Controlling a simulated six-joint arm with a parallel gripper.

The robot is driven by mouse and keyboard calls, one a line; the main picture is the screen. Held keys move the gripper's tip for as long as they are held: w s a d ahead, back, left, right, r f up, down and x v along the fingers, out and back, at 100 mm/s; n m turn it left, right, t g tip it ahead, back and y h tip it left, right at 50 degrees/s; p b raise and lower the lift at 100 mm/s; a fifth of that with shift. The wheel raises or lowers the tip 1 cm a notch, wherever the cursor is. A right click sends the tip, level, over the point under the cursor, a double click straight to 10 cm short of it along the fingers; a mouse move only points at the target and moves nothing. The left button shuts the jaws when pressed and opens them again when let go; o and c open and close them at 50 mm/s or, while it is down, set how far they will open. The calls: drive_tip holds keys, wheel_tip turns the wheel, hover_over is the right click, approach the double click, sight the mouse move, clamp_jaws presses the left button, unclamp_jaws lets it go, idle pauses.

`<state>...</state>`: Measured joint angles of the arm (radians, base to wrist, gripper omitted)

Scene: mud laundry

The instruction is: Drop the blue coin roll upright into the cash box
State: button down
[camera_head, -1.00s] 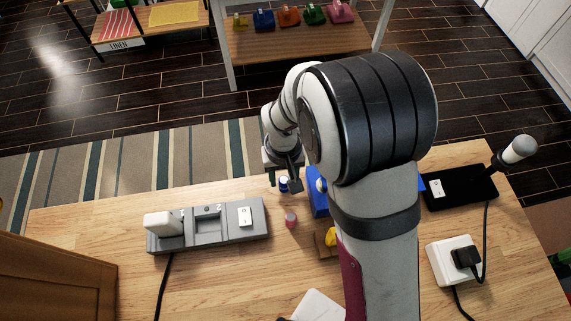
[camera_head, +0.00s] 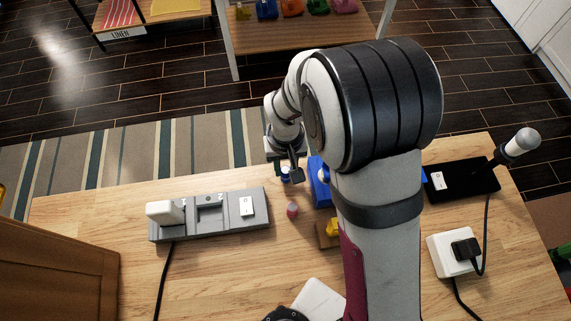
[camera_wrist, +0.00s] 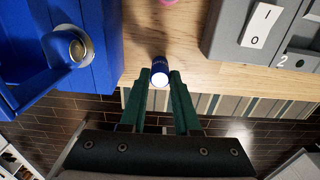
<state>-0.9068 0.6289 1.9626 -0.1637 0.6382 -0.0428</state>
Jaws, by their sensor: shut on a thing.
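The blue coin roll (camera_wrist: 160,68) has a pale end and is held between the green fingertips of my gripper (camera_wrist: 158,84) in the wrist view. In the head view the roll (camera_head: 286,179) shows partly below my gripper (camera_head: 285,168), near the far edge of the table. The blue cash box (camera_head: 320,188) stands just to the right of my gripper, largely hidden behind my arm. In the wrist view the cash box (camera_wrist: 107,55) is at the upper left, apart from the roll, with a round metal part on it.
A pink roll (camera_head: 292,210) stands on the table close in front of the blue one. A grey switch block (camera_head: 210,214) lies to the left. A wooden holder with a yellow thing (camera_head: 329,232) is by my arm. The wooden table (camera_head: 230,270) is clear at front left.

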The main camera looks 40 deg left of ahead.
sight(286, 170)
drive_tip(key=shift+r, duration=3)
drive_tip(key=w+d+r+m, duration=0.3)
drive_tip(key=w+d+r, duration=0.2)
drive_tip(key=w+r, duration=0.3)
drive_tip(key=w+d+r+m, duration=0.4)
drive_tip(key=w+d+r, duration=0.1)
drive_tip(key=d+r, duration=0.5)
drive_tip(key=w+d+r+m, duration=0.35)
drive_tip(key=d+r, duration=0.45)
drive_tip(key=d, duration=0.3)
drive_tip(key=s+a+f+n, duration=0.2)
drive_tip(key=a+f, duration=0.3)
drive_tip(key=f, duration=0.6)
drive_tip(key=s+a+f+n, duration=0.2)
drive_tip(key=s+a+f, duration=0.2)
drive_tip(key=f, duration=0.8)
drive_tip(key=shift+a, duration=0.9)
